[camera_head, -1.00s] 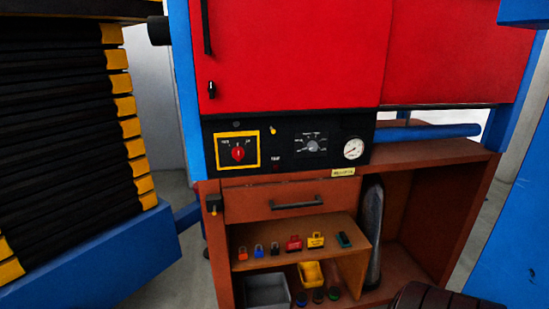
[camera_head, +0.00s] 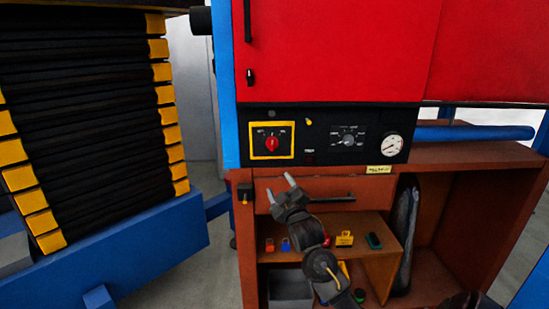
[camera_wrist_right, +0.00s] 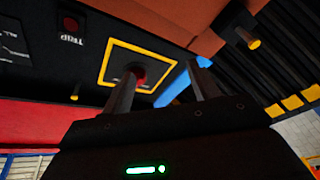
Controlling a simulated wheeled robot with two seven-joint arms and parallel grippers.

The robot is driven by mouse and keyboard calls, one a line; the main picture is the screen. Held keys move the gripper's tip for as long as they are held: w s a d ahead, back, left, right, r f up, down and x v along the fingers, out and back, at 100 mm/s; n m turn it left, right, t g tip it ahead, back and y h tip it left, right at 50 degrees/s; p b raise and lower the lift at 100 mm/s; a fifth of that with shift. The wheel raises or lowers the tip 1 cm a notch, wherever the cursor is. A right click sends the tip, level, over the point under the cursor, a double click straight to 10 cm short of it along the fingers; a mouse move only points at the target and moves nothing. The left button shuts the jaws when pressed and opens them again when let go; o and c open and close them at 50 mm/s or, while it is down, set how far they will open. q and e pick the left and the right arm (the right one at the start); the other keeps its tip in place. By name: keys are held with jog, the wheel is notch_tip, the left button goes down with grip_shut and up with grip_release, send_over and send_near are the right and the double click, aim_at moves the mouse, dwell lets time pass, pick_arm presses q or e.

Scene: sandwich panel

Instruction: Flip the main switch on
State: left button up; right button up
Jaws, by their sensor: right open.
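The main switch (camera_head: 271,142) is a red rotary knob on a black plate with a yellow frame, at the left of the black control panel (camera_head: 320,118). Its labels are too small to read, so I cannot tell its setting. My right gripper (camera_head: 280,188) is open and empty, below the switch and in front of the drawer, with its fingers pointing up. In the right wrist view the red knob (camera_wrist_right: 137,73) shows beyond the fingers, partly hidden by the left one. The open gripper (camera_wrist_right: 160,72) appears apart from it. My left gripper is not in view.
A selector dial (camera_head: 348,140) and a gauge (camera_head: 391,146) sit right of the switch. Below are a drawer handle (camera_head: 335,197) and a shelf with several small padlocks. A black stack with yellow ends (camera_head: 90,110) stands at left. Open space lies before the panel.

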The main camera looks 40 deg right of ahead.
jog(key=t+h, duration=0.1)
send_near(274, 147)
jog(key=p+x, duration=0.1)
jog(key=x, duration=0.1)
jog(key=p+x, duration=0.1)
jog(key=x, duration=0.2)
jog(key=p+x, duration=0.1)
jog(key=x, duration=0.1)
jog(key=shift+w+r, duration=0.3)
jog(key=shift+r, duration=0.2)
jog(key=shift+w+d, duration=0.2)
jog(key=shift+w, duration=0.3)
jog(key=c, duration=1)
jog(key=shift+o, duration=0.2)
